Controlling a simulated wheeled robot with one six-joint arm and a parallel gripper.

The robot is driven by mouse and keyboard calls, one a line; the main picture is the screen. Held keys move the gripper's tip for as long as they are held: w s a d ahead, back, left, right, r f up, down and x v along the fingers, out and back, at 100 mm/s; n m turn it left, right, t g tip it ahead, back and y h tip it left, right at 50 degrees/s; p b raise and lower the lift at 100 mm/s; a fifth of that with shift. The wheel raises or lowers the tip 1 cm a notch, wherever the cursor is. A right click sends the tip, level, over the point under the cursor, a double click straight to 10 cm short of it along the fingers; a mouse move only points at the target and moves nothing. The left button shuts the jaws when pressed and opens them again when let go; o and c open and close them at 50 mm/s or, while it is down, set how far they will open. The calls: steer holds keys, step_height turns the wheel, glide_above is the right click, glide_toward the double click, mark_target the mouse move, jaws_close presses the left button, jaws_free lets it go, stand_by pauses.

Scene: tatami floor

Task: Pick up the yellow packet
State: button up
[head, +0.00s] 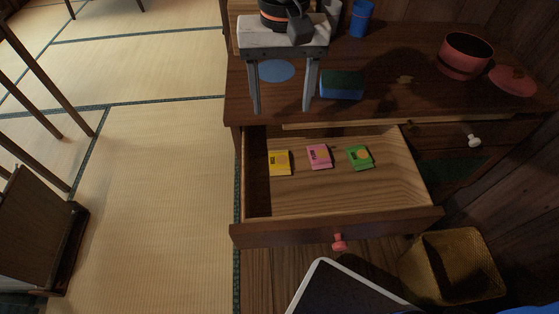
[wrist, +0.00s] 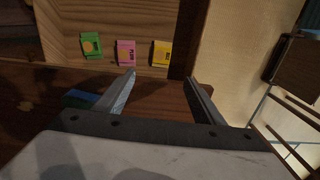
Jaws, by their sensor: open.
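The yellow packet (head: 280,162) lies flat in the open drawer (head: 345,200), at its left side near the left wall. In the wrist view the yellow packet (wrist: 161,53) is beyond my fingertips, between their lines. A pink packet (head: 319,156) lies beside it, and a green packet (head: 360,158) lies farther right. My gripper (head: 283,104) is open and empty, pointing down above the dresser top, behind the drawer. In the wrist view my gripper (wrist: 163,76) shows both fingers spread wide with nothing between them.
On the dresser top are a blue and green sponge (head: 342,85), a blue disc (head: 277,70), a blue cup (head: 361,18), a red pot (head: 465,55) and its lid (head: 513,80). A wicker basket (head: 452,266) stands right of the drawer front. The drawer's front half is clear.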

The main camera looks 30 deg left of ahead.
glide_above(279, 160)
steer(key=f, duration=1.2)
steer(key=shift+s+a+f, duration=0.1)
steer(key=shift+a+f, duration=0.05)
steer(key=shift+a, duration=0.1)
steer(key=shift+d+f, duration=0.15)
steer(key=shift+f, duration=1.15)
steer(key=shift+d+f, duration=0.15)
steer(key=shift+f, duration=1.15)
steer(key=c, duration=1.1)
